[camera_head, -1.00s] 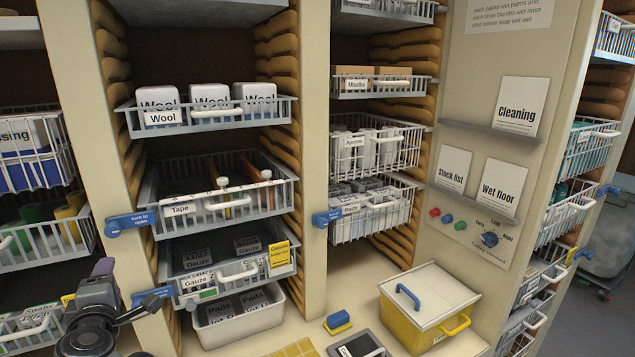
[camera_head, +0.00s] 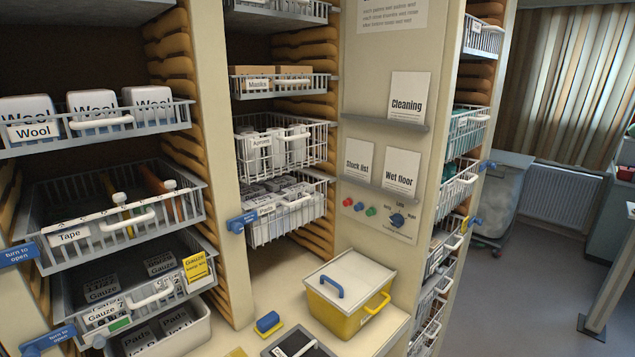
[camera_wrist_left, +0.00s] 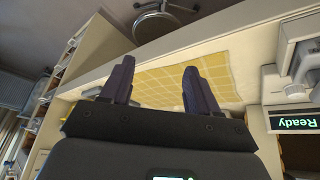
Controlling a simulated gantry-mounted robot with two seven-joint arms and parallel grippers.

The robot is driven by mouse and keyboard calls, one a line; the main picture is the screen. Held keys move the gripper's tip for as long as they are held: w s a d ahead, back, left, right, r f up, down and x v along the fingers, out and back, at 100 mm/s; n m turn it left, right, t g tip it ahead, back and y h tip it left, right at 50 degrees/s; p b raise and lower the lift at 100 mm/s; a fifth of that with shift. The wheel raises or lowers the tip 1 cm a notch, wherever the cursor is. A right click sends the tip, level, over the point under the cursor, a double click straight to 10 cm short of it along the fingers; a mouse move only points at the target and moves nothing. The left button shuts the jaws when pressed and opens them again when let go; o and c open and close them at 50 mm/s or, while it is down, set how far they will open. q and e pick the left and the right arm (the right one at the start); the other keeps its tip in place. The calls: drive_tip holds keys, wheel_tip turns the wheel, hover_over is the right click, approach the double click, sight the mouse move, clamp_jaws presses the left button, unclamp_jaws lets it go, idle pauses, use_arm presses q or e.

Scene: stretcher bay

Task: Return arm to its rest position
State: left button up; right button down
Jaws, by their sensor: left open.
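My left gripper (camera_wrist_left: 155,88) shows in the left wrist view with its two dark fingers apart and nothing between them. It hangs in front of a counter edge, and beyond the fingers lies a yellow gridded mat (camera_wrist_left: 222,78). Neither arm shows in the head view now. My right gripper is in neither current view.
Wire baskets of wool (camera_head: 95,127), tape (camera_head: 120,222) and gauze (camera_head: 130,310) fill the left shelves. A yellow box with a white lid (camera_head: 335,318) stands on the counter (camera_head: 235,340). Open floor (camera_head: 515,300) lies at the right. A round stool (camera_wrist_left: 165,20) shows in the wrist view.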

use_arm(q)
drive_tip(key=s+d+r+m+g+p, duration=0.1)
drive_tip(key=s+d+r+m+p, duration=0.1)
drive_tip(key=r+p, duration=1.5)
drive_tip(key=shift+s+m+g+p, duration=0.35)
drive_tip(key=shift+s+m+g, duration=0.05)
drive_tip(key=shift+s+m, duration=0.1)
drive_tip(key=shift+r, duration=0.1)
